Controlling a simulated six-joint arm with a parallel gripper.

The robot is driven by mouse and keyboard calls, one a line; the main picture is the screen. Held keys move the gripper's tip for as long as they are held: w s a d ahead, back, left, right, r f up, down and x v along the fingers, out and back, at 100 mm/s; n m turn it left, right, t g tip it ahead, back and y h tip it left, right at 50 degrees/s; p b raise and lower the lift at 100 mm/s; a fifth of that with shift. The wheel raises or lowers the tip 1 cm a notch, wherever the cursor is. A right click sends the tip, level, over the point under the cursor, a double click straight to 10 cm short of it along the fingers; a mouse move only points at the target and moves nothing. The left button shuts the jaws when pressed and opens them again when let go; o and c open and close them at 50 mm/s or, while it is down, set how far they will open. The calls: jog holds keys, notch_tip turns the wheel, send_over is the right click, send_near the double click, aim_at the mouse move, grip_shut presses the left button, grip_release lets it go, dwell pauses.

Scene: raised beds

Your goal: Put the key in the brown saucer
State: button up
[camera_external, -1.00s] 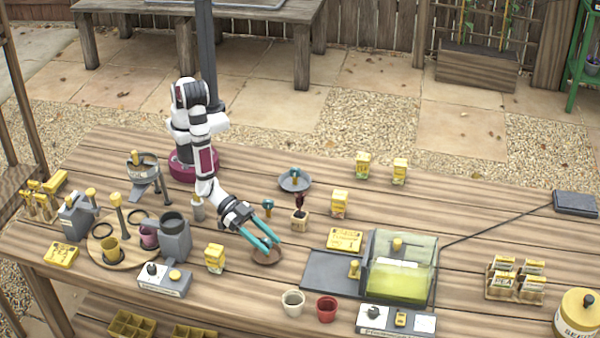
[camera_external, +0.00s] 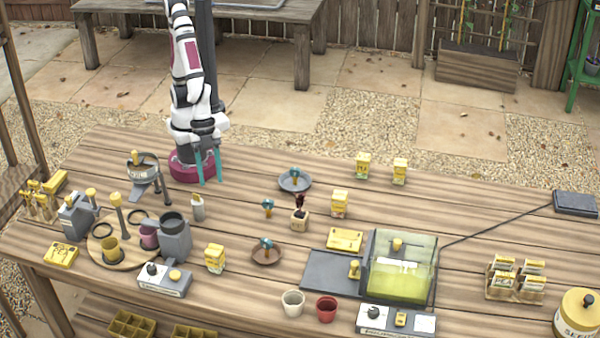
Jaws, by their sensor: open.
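The brown saucer (camera_external: 267,259) sits on the table, left of the dark grey tray. A small teal-topped piece that looks like the key (camera_external: 265,243) stands in it, untouched. Two similar teal-topped pieces show: one (camera_external: 267,207) stands on the bare table behind the brown saucer, and one (camera_external: 294,176) is in a grey saucer (camera_external: 294,186). They are too small to tell apart in detail. My gripper (camera_external: 209,182) is open and empty, fingers pointing down, in front of my base and well away from the brown saucer.
A yellow seed box (camera_external: 214,258) stands left of the brown saucer. A small pot with a dark plant (camera_external: 300,219) is behind it to the right. White (camera_external: 292,304) and red (camera_external: 326,309) pots stand in front. A lidded yellow-green box (camera_external: 398,265) is right.

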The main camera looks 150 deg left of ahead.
jog(key=s+a+r+m+g+y, duration=0.1)
jog(key=s+a+r+g, duration=0.1)
jog(key=s, duration=0.6)
jog(key=s+a+r+m+g+y, duration=0.2)
jog(key=s+a+r, duration=0.1)
jog(key=s+a, duration=0.3)
jog(key=shift+s+a+r, duration=0.25)
jog(key=shift+s+r, duration=0.15)
jog(key=shift+s, duration=0.6)
